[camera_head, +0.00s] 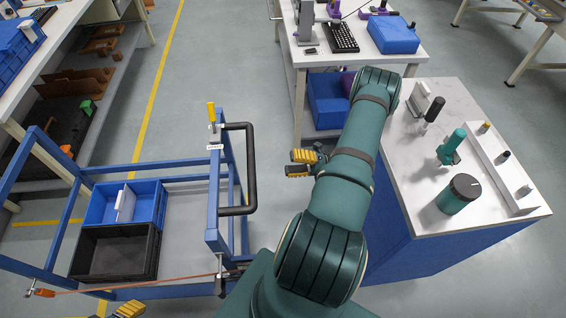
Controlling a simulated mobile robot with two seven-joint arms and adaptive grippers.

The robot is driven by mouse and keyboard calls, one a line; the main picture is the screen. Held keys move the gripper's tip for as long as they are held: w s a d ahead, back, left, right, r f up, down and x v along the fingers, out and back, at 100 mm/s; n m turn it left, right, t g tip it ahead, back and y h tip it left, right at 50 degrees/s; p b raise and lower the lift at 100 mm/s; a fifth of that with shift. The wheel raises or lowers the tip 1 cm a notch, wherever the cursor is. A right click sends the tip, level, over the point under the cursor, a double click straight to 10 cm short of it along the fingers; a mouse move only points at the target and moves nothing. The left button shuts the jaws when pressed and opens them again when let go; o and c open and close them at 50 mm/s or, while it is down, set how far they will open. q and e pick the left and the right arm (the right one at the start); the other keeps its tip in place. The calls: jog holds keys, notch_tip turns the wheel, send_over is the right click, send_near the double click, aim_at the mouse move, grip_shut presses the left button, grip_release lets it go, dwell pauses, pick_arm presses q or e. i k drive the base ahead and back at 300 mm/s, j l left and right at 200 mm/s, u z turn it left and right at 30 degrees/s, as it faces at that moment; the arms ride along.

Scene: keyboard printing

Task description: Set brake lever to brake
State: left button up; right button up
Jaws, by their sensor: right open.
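A blue-framed cart (213,190) stands at the left centre. An upright yellow-handled lever (211,111), which looks like the brake lever, stands on top of the cart's far right post. My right gripper (300,163) is open and empty, to the right of the lever and clearly apart from it. The black push handle (251,165) stands between them in the picture. My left gripper (128,309) shows only its yellow and black tip at the bottom edge; its opening cannot be seen.
The cart holds a blue bin (97,205) and a black bin (90,255). A red cord runs along its near side to an orange grip (42,293). A white-topped cabinet (400,190) with several tools stands right. A table (375,57) stands behind.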

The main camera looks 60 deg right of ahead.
aim_at(210, 107)
jog(key=k+j, duration=0.1)
jog(key=j, duration=0.2)
jog(key=k+j, duration=0.15)
jog(key=j, duration=0.2)
jog(key=k+j, duration=0.1)
jog(key=j, duration=0.2)
jog(key=k+j, duration=0.15)
jog(key=j, duration=0.2)
